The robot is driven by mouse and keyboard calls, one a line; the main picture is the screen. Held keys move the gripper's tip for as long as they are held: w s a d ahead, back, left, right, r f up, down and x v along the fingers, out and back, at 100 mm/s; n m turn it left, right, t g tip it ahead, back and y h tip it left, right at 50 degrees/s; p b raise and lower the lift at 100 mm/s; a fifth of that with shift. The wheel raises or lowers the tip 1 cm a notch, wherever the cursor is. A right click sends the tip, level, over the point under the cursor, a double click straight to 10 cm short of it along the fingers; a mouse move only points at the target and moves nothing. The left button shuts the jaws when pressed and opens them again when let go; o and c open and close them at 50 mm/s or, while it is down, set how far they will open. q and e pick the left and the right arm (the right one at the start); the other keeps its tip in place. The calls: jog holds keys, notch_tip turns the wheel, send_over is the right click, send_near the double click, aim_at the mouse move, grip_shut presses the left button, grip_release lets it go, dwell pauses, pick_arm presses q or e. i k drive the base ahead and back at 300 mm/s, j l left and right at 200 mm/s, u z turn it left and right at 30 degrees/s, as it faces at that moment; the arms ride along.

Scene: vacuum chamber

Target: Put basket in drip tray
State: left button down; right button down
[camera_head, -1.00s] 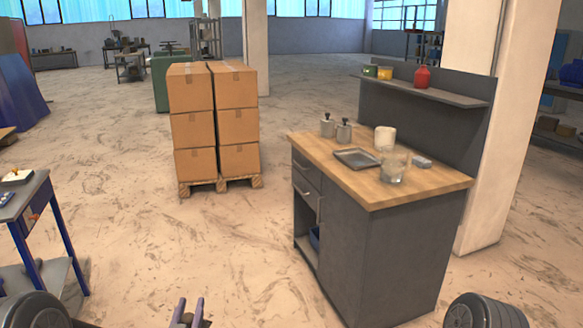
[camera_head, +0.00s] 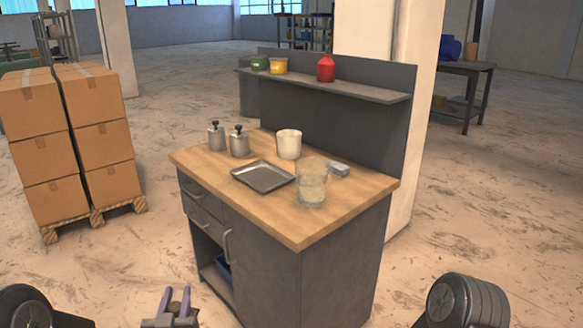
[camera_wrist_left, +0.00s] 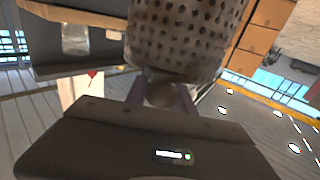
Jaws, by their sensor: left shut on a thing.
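The drip tray (camera_head: 262,177) is a shallow grey metal tray lying flat and empty on the wooden top of the workbench. My left gripper (camera_head: 175,299) shows low in the head view, in front of and below the bench, well apart from the tray. In the left wrist view, the left gripper (camera_wrist_left: 160,95) is shut on the basket (camera_wrist_left: 185,35), a perforated grey metal container. A rounded part of it sits between the fingers. The basket cannot be made out clearly in the head view. My right gripper is not in view.
On the workbench (camera_head: 300,235) stand two metal pump bottles (camera_head: 228,140) behind the tray, a white cup (camera_head: 289,144), a glass beaker (camera_head: 312,184) at the tray's right and a small grey block (camera_head: 338,169). A shelf (camera_head: 325,82) rises behind. Stacked boxes (camera_head: 70,140) stand left.

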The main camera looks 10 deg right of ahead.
aim_at(262, 177)
jog(key=i+j+z, duration=0.75)
jog(key=i, duration=0.05)
